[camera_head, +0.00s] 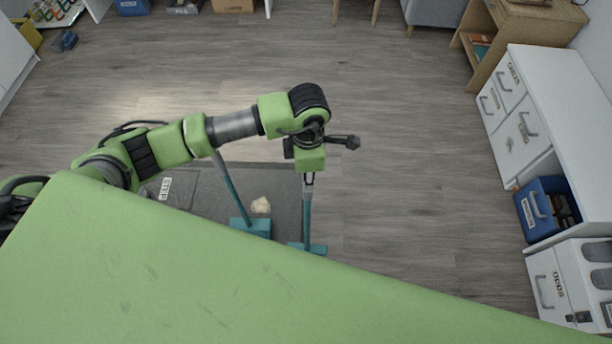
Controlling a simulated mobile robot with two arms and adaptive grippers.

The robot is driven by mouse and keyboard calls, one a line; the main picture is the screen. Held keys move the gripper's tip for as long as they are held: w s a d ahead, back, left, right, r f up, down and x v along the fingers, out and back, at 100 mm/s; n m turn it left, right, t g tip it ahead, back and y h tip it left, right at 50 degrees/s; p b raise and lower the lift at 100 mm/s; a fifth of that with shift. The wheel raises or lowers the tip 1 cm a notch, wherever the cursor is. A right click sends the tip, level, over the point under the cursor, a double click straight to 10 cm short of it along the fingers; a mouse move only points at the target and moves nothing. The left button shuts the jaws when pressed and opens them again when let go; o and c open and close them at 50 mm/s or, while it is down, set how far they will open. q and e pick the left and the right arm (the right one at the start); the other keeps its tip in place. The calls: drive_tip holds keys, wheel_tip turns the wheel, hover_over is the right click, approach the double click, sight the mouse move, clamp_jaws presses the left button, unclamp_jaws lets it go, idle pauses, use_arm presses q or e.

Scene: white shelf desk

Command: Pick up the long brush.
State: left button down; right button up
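Two long brushes with teal heads show beyond the green surface in the foreground. One long brush (307,215) stands near upright in the picture, with its teal head low and its handle running up to my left gripper (308,182). My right gripper is not in view.
A dark grey mat (200,193) with a white label lies under the brushes. White cabinets (512,130) and a blue bin (543,212) stand at the right. The wooden floor (410,150) between is clear.

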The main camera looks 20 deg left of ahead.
use_arm(q)
drive_tip(key=s+d+r+b, duration=0.2)
drive_tip(key=s+d+r, duration=0.5)
drive_tip(key=s, duration=0.3)
drive_tip(key=shift+r, duration=0.6)
